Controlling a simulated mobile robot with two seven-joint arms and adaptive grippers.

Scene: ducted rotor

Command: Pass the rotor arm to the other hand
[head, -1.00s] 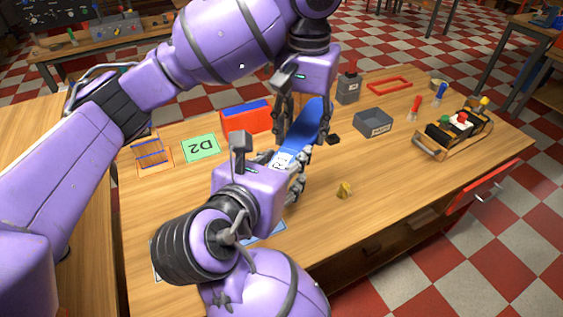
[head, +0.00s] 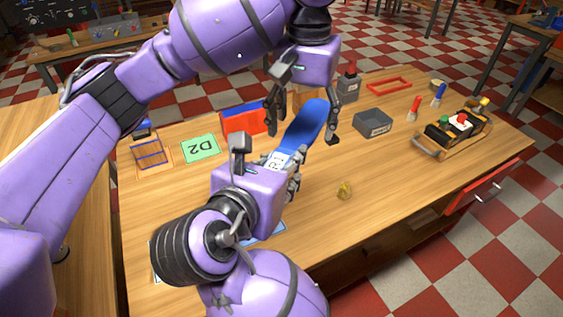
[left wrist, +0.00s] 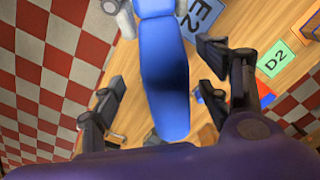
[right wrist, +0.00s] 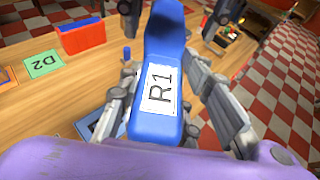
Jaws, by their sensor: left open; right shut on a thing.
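The rotor arm (head: 304,124) is a long blue piece with a white label reading R1. My right gripper (head: 292,172) is shut on its labelled end and holds it above the table. In the right wrist view the fingers lie on both sides of the rotor arm (right wrist: 155,120). My left gripper (head: 304,122) is open, with its fingers apart on either side of the free blue end and not visibly touching it. In the left wrist view the rotor arm (left wrist: 165,75) runs between the spread fingers, with gaps on both sides.
A small brass piece (head: 344,190) lies near the front edge.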

